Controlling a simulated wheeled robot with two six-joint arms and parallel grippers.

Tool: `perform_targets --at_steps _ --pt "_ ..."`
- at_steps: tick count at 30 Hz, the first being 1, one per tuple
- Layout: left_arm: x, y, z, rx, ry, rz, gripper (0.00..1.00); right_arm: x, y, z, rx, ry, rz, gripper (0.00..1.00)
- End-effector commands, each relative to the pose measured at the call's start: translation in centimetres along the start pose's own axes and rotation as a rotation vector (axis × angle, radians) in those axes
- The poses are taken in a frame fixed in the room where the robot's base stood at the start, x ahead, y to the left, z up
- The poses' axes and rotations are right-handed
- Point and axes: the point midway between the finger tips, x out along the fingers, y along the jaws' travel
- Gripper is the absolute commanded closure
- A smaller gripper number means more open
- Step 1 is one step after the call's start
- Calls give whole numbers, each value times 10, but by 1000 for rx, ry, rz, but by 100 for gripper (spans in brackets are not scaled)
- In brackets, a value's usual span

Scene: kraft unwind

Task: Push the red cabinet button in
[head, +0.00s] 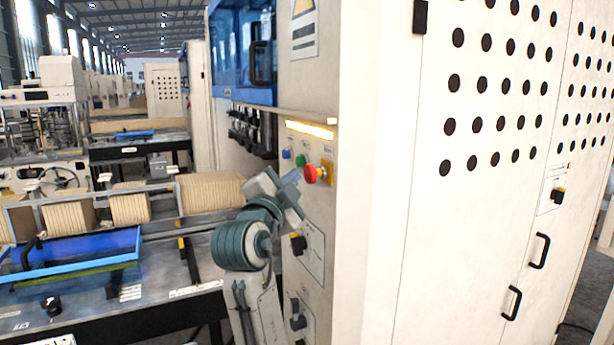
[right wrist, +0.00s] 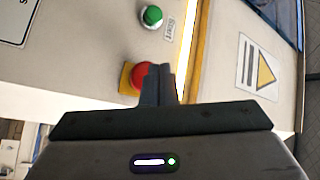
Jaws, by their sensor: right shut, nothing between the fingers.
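The red cabinet button (head: 310,174) is a round mushroom head on a yellow plate (head: 327,172), set in the cream cabinet's control panel. In the right wrist view the red button (right wrist: 138,74) lies just left of my right gripper's fingertips (right wrist: 158,72), which overlap its right edge. My right gripper (head: 291,178) is shut and empty, close to the button in the head view. I cannot tell whether the fingers touch it. My left gripper is not in view.
A green button (head: 301,160) and a blue button (head: 287,154) sit beside the red one. A lit strip (head: 310,129) is above them. Black rotary switches (head: 298,244) are lower on the panel. A bench with a blue tray (head: 75,258) stands to the left.

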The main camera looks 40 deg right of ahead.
Motion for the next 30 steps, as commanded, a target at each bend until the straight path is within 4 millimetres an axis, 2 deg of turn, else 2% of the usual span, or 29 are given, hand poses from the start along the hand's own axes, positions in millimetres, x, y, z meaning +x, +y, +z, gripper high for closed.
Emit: perform_targets --at_steps 4,30 --pt "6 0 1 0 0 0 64 3 4 -3 1 2 0 100" --pt "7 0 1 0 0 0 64 8 6 -6 0 2 0 100"
